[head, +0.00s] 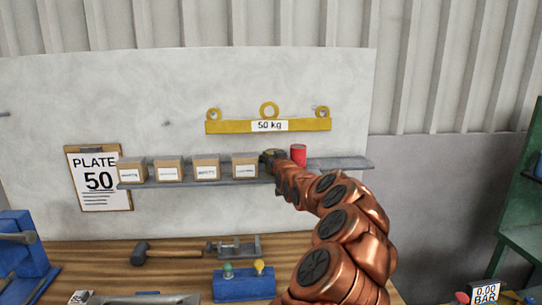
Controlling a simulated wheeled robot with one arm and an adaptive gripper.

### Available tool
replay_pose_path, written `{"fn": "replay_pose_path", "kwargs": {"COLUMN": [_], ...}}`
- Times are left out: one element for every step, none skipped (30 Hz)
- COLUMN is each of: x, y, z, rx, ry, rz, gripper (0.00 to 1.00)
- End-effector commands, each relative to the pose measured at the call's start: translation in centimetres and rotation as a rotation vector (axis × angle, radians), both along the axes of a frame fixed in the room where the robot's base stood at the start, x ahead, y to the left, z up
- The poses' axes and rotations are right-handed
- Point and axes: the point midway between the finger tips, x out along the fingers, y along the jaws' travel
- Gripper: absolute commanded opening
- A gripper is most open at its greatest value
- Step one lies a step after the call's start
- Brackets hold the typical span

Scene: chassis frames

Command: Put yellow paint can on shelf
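My copper-coloured arm reaches up to the grey wall shelf (345,163). Its end, with my gripper (275,156), is at the shelf between the rightmost box and a red can. A small dark yellowish patch shows there; it may be the yellow paint can, but it is too small and covered to be sure. My fingers are hidden by the arm, so I cannot tell whether they are open or shut.
Several cardboard boxes (205,168) line the shelf's left part. The red can (298,154) stands close right of my gripper. The shelf's right end is bare. A yellow lifting beam (225,127) hangs above. A hammer (165,253) lies on the wooden bench (90,255) below.

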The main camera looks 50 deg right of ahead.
Motion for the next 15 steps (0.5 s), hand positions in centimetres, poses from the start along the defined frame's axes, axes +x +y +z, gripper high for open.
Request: {"fn": "replay_pose_path", "kwargs": {"x": [-0.02,-0.02,-0.02,-0.02,-0.02,-0.02,-0.02,-0.02,-0.02,-0.02,-0.02,-0.02,-0.02,-0.02,-0.02], "y": [-0.01,-0.01,-0.01,-0.02,-0.02,-0.02,-0.01,-0.01,-0.01,-0.01,-0.02,-0.01,-0.02,-0.01,-0.01], "z": [-0.03,-0.14,-0.28,-0.35,-0.27,-0.22,-0.23,-0.23,-0.23,-0.22,-0.22,-0.23,-0.22,-0.23,-0.23], "rx": [-0.001,-0.001,-0.001,-0.001,-0.001,-0.001,0.0,0.0,0.0,0.0,0.0,0.0,0.0,0.0,0.0], "ry": [-0.001,-0.001,-0.001,-0.001,-0.001,-0.001,0.0,0.0,0.0,0.0,0.0,0.0,0.0,0.0,0.0], "rz": [0.0,0.0,0.0,0.0,0.0,0.0,0.0,0.0,0.0,0.0,0.0,0.0,0.0,0.0,0.0], "gripper": [0.0,0.0,0.0,0.0,0.54,0.58,0.62,0.65,0.69,0.72,0.72,0.72,0.72,0.72,0.72]}}
